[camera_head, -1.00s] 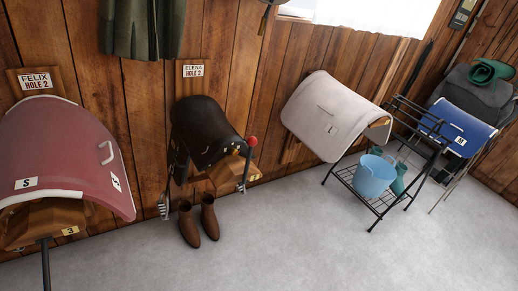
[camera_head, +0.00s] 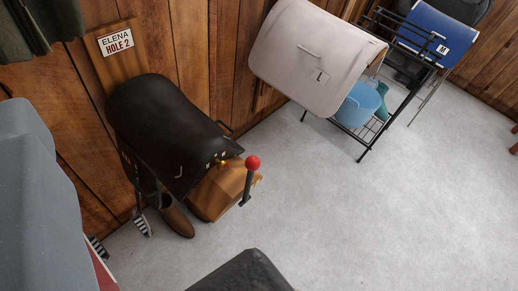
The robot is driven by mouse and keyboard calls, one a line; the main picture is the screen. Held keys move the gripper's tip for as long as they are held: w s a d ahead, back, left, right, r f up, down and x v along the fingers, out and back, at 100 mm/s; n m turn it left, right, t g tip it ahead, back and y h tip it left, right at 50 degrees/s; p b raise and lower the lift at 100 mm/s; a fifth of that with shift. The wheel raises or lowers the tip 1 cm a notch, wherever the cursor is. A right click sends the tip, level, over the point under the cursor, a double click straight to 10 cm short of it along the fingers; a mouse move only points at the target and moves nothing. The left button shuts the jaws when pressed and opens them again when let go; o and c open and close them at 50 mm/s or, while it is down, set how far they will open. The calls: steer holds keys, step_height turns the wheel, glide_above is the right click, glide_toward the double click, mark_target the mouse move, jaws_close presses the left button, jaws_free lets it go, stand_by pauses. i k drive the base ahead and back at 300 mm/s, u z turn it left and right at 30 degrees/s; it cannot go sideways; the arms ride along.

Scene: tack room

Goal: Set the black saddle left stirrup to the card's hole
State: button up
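The black saddle (camera_head: 165,125) sits on a wooden wall rack, its front end pointing to the lower right. Its card (camera_head: 116,40) on the wooden board above reads "ELENA HOLE 2". I cannot tell which stirrup is the left one. My gripper's fingers are not seen.
A red ball on a dark stem (camera_head: 252,162) stands by the saddle's front. Brown boots (camera_head: 176,220) are below. Grey and dark shapes block the left and bottom edges.

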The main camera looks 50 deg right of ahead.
mark_target(161, 136)
steer(key=z, duration=0.55)
steer(key=i, duration=1)
steer(key=z, duration=0.7)
steer(key=k, duration=0.7)
steer(key=z, duration=0.2)
steer(key=i, duration=0.8)
steer(key=u, duration=0.1)
